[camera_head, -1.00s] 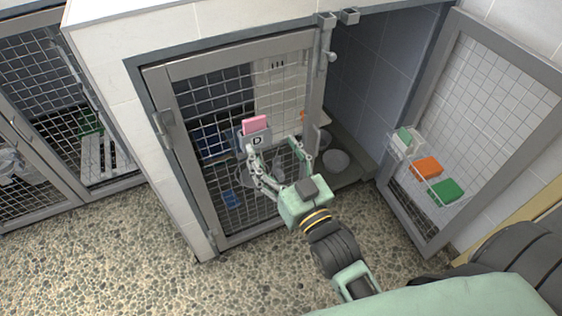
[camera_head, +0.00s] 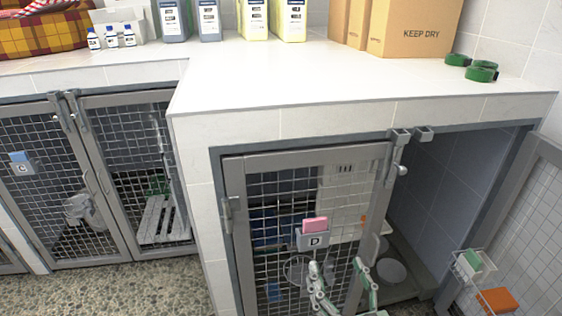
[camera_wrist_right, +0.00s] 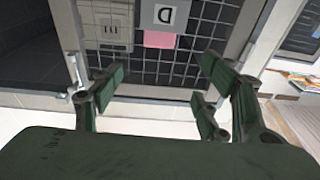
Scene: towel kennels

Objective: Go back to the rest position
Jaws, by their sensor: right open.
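My right gripper (camera_head: 340,284) is at the bottom of the head view, in front of the wire-mesh door of kennel D (camera_head: 288,188). Its green fingers are spread apart with nothing between them. In the right wrist view the open fingers (camera_wrist_right: 160,92) frame the mesh, the D holder (camera_wrist_right: 165,15) and a pink card (camera_wrist_right: 159,39). The holder (camera_head: 313,240) with its pink card (camera_head: 315,224) hangs on the door just above the fingers in the head view. My left gripper does not show.
A white counter (camera_head: 350,80) above carries bottles (camera_head: 254,20), cardboard boxes (camera_head: 418,28) and green rolls (camera_head: 481,70). An open mesh door (camera_head: 520,215) with a wire basket (camera_head: 468,267) stands at the right. A bowl (camera_head: 390,271) sits inside. Pebbled floor (camera_head: 120,287) is clear at the left.

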